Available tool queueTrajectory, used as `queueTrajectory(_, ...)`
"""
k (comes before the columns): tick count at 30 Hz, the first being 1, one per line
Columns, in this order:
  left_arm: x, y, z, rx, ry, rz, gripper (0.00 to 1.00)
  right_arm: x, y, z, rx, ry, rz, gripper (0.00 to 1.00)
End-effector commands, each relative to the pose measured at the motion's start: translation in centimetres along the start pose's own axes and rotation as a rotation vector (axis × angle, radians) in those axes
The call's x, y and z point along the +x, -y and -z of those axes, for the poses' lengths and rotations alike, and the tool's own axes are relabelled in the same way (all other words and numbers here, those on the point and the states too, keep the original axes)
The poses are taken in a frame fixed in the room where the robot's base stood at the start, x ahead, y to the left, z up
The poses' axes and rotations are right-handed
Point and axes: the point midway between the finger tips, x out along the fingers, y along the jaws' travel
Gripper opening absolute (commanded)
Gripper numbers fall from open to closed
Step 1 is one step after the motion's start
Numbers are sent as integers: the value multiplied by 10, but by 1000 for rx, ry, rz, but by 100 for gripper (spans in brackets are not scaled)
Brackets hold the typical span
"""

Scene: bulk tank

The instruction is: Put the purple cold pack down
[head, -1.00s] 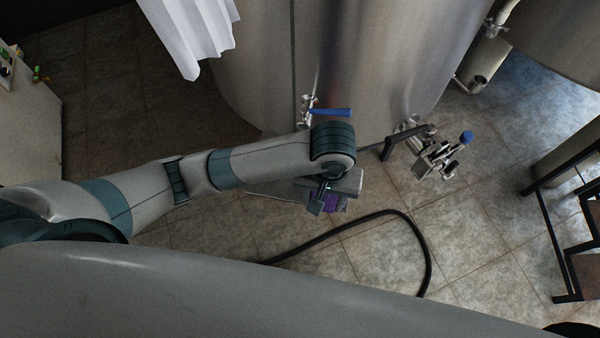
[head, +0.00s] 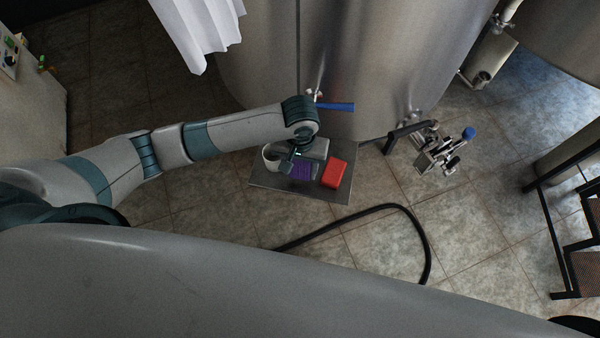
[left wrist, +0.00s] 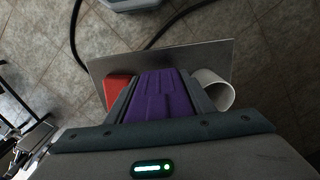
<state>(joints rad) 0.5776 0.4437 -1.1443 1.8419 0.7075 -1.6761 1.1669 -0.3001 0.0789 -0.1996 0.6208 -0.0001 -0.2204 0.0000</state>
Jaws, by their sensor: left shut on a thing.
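The purple cold pack (head: 304,171) is held by my left gripper (head: 299,160) over a grey metal plate (head: 322,192) beside the tank. In the left wrist view the purple pack (left wrist: 160,98) fills the space between the two fingers of the gripper (left wrist: 163,92), which are shut on it. The plate (left wrist: 190,58) shows behind and around it. I cannot tell whether the pack touches the plate. My right gripper is not in view.
A red block (head: 334,173) lies on the plate right of the pack. A white round, hollow thing (head: 271,158) stands on its left. The steel tank (head: 360,60) rises behind. A black hose (head: 390,208) lies on the floor, and a valve fitting (head: 440,155) is at right.

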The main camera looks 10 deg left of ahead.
Motion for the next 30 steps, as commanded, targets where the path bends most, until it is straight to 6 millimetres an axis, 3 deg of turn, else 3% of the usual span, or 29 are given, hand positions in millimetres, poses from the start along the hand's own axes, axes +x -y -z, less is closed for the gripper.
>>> queueTrajectory(7, 3, 0, 0, -1, 0, 1, 19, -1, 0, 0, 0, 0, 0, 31)
queueTrajectory(18, 39, 0, 0, 0, 0, 0, 19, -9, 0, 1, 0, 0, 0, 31)
queueTrajectory(29, 41, 0, 0, 0, -1, 0, 19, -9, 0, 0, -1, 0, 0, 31)
queueTrajectory(30, 42, 0, 0, 0, -1, 0, 51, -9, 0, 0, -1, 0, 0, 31)
